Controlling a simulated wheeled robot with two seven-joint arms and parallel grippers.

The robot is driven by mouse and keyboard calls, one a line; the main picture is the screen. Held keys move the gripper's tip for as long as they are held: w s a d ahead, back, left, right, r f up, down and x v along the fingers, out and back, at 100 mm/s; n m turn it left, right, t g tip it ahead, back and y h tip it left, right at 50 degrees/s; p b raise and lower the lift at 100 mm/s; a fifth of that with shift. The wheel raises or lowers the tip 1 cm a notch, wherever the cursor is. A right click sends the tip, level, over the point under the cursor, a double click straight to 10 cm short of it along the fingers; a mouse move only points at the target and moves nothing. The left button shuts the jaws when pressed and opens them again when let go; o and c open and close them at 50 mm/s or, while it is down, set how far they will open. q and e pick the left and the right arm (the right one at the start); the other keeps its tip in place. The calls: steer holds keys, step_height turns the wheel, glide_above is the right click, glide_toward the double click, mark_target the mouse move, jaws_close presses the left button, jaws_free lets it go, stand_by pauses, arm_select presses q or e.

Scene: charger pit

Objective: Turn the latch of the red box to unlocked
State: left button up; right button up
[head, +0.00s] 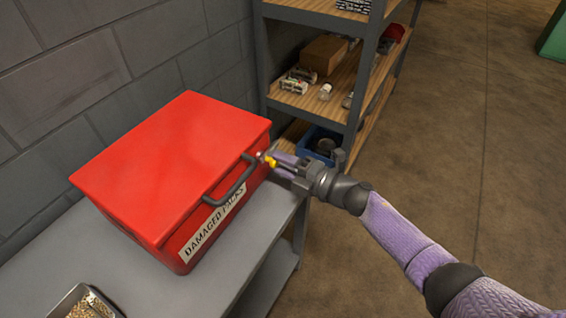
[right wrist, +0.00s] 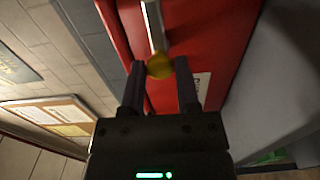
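The red box (head: 175,165) stands on a grey bench with its lid shut and a label, "DAMAGED PACKS", on its front. A yellow latch (head: 269,160) is on the front near the right end of the dark lid handle. My right gripper (head: 273,163) is at the latch. In the right wrist view, the yellow latch (right wrist: 161,67) shows at the tips of the two spread fingers, and the red box front (right wrist: 206,45) is beyond. Whether the fingers touch it cannot be told. The latch's setting is unclear. My left gripper is not in view.
A shelf unit (head: 355,90) with boxes, small items and a blue bin (head: 318,146) stands behind my right gripper.

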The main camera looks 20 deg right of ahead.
steer(key=o, duration=0.3)
steer(key=shift+o, duration=0.2)
steer(key=shift+d, duration=0.1)
steer(key=p+v, duration=0.2)
steer(key=v, duration=0.7)
steer(key=shift+s+d, duration=0.25)
steer(key=shift+s, duration=0.05)
